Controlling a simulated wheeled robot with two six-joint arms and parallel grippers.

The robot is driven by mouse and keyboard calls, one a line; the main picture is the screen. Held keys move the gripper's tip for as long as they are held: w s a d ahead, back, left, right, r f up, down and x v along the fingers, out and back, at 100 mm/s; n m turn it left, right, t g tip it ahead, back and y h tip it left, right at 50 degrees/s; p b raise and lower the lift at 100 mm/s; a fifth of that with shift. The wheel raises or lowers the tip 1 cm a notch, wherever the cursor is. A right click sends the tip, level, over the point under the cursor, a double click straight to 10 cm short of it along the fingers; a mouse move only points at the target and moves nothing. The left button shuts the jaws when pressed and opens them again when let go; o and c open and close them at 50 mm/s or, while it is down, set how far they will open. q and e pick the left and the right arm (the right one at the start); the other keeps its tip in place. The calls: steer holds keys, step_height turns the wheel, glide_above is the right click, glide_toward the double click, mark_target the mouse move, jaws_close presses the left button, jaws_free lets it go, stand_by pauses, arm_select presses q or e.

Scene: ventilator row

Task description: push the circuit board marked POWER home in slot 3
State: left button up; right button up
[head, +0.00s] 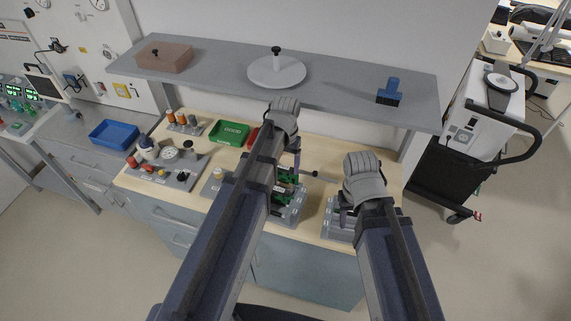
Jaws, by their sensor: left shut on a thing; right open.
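A grey slotted rack (291,214) stands on the bench, partly hidden behind my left arm. Green circuit boards (284,199) stand in it; their markings and the slot numbers are too small to read. My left gripper (296,165) points down over the back of the rack and is shut on what looks like a green circuit board (288,178). How deep that board sits in its slot cannot be told. My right gripper (344,214) is open, low over a second grey unit (336,230) to the right, which the arm partly covers.
A thin dark rod (317,174) lies between the grippers. A green tray (229,133) marked GOOD, a red tray edge (252,138) and a grey panel with knobs (167,165) are on the left. A shelf (330,91) overhangs the bench's back.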

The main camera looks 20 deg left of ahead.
mark_target(285, 171)
arm_select(q)
steer(key=shift+f, duration=0.25)
stand_by(0.3)
steer(key=shift+f+b, duration=0.45)
steer(key=shift+b, duration=0.25)
steer(key=shift+f, duration=0.25)
steer(key=shift+f+b, duration=0.65)
steer(key=shift+b, duration=0.25)
steer(key=shift+f, duration=0.25)
steer(key=shift+f+b, duration=0.45)
steer(key=shift+b, duration=0.25)
steer(key=shift+f+b, duration=0.6)
steer(key=shift+f, duration=0.05)
stand_by(0.8)
steer(key=o, duration=1.3)
steer(key=shift+c, duration=0.2)
